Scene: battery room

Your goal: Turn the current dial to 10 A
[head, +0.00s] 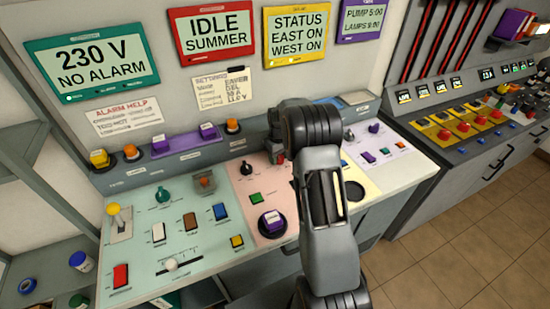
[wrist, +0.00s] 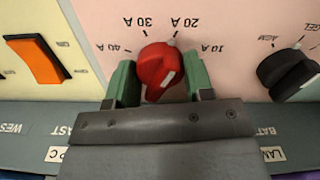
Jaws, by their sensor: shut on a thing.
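The current dial (wrist: 158,68) is a round red knob on a pink panel in the wrist view. Labels 40 A, 30 A, 20 A and 10 A curve around it, appearing upside down. A pale pointer tip at its rim lies by the 20 A label, and a white stripe shows on its face. My gripper (wrist: 161,84) has a green finger on each side of the dial and is shut on it.
An orange rocker switch (wrist: 35,60) and a black AGM/GEL knob (wrist: 287,74) flank the dial. In the head view, a black knob (head: 246,168), a green button (head: 256,198) and a round purple-topped button (head: 272,223) are on the pink panel left of my arm.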

